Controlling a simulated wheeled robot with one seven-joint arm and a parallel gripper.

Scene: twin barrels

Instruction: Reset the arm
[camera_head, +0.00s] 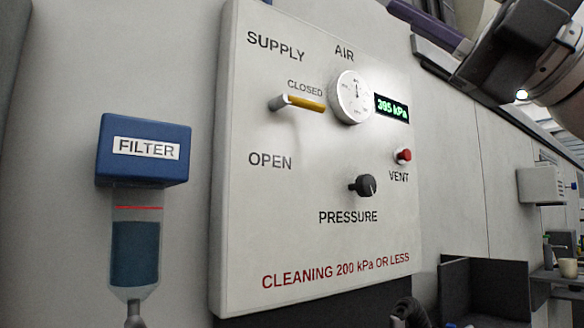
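Part of my arm (515,50), grey and dark with a small lit spot, crosses the upper right corner. My gripper cannot be made out in the view. The arm is to the right of a pale control panel (240,240), apart from it in the picture. The panel bears a yellow-handled supply lever (306,103) lying roughly level by the word CLOSED, and a round air gauge (352,97). A green display (391,107) reads about 395 kPa. A red vent button (403,155) and a black pressure knob (363,186) are lower right.
A blue filter (145,150) with a clear bowl (136,240) hangs on the wall left of the panel. A dark ribbed piece (410,312) shows at the bottom edge. Wall boxes and a bench with a cup (567,266) stand farther off right.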

